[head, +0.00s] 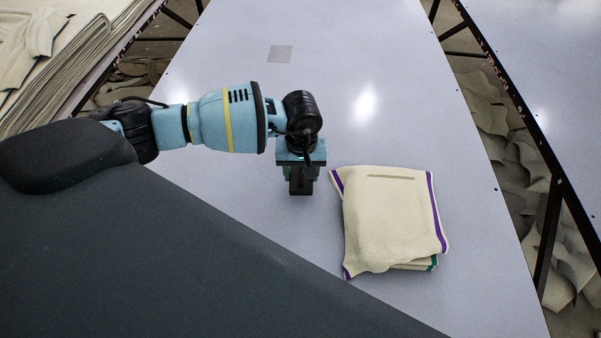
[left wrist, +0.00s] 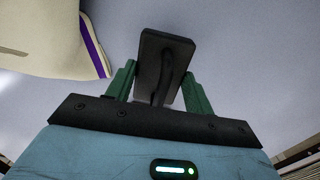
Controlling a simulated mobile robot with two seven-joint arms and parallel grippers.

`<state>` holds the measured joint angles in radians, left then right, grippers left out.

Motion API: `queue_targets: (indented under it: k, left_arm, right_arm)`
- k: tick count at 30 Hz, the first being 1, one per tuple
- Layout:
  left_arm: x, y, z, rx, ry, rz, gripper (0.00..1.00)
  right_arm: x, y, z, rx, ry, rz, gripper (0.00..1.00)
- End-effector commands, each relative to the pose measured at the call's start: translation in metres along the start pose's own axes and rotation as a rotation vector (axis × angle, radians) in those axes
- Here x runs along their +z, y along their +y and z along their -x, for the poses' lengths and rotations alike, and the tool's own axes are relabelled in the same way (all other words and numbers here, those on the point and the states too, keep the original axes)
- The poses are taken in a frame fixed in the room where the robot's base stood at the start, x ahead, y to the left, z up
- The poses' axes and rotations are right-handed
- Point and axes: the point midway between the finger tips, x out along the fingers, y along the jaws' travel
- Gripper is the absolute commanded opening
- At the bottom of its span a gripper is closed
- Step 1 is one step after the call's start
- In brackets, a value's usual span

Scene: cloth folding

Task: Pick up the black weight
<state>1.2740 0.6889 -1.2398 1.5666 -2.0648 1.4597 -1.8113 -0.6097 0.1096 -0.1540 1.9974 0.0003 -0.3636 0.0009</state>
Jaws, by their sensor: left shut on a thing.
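The black weight (left wrist: 164,68) is a dark block with a handle, seen between the green fingers of my left gripper (left wrist: 160,85) in the left wrist view. In the head view my left gripper (head: 301,180) points down over the table, just left of the folded cloth, shut on the weight. The gripper's wrist hides most of the weight there, and I cannot tell whether it touches the table. The cream folded cloth (head: 390,225) with purple edge stripes lies beside it; its corner also shows in the left wrist view (left wrist: 50,40). My right gripper is not in view.
The pale table (head: 400,110) is clear behind and to the right of the cloth. A small grey square (head: 280,54) lies flat near its far end. Stacked cloths (head: 60,60) stand at the far left. Loose cloths (head: 500,150) lie below the right edge.

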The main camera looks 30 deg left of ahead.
Motion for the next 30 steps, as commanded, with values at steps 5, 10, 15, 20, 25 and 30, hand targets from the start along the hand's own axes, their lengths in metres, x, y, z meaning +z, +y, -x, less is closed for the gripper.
queue_targets:
  k: [5,10,15,20,25,30]
  left_arm:
    - [0.028,0.008,0.004,0.005,0.000,-0.006,0.00]
    - [0.065,0.016,0.006,0.005,-0.002,-0.009,0.00]
    - [0.101,0.024,0.010,0.005,-0.001,-0.007,0.00]
    - [0.125,0.029,0.012,0.005,-0.002,-0.005,0.00]
    - [0.140,0.033,0.014,0.004,0.000,-0.003,0.00]
    - [0.146,0.034,0.015,0.003,0.000,-0.002,0.00]
  right_arm:
    - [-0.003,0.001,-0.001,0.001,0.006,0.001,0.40]
    - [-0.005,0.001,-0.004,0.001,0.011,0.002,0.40]
    - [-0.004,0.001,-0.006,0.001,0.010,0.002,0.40]
    - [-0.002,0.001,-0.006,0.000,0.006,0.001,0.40]
    - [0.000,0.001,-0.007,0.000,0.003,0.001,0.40]
    - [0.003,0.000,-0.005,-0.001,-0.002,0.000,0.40]
